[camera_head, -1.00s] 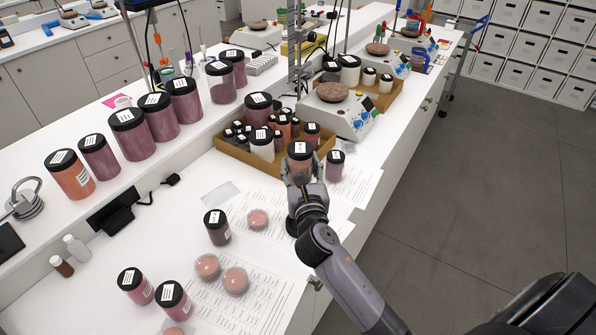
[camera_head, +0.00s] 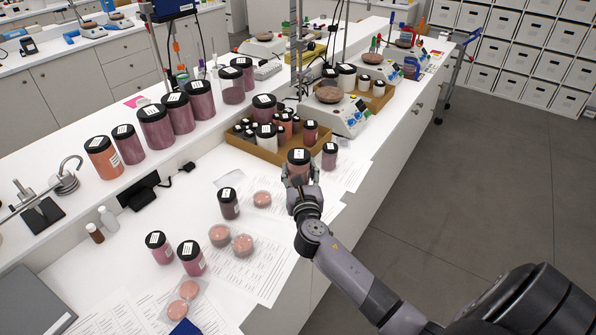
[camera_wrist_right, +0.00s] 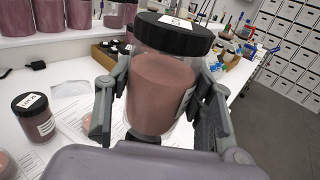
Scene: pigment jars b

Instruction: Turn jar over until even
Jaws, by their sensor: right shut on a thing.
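My right gripper (camera_head: 301,178) is shut on a clear jar of pinkish-brown pigment with a black lid (camera_head: 299,158). The same jar fills the middle of the right wrist view (camera_wrist_right: 163,88), with a finger on each side. There it is slightly tilted, lid up, and the powder stops below the lid, leaving a clear gap. In the head view the jar is in front of the cardboard tray; whether it touches the bench is hard to tell. My left gripper does not show.
A smaller pigment jar (camera_head: 329,156) stands close to the right of the held jar. A cardboard tray (camera_head: 252,150) of jars lies behind. A dark-lidded jar (camera_head: 228,203) and petri dishes (camera_head: 242,245) stand at the left on paper sheets. Large jars line the raised shelf (camera_head: 215,140).

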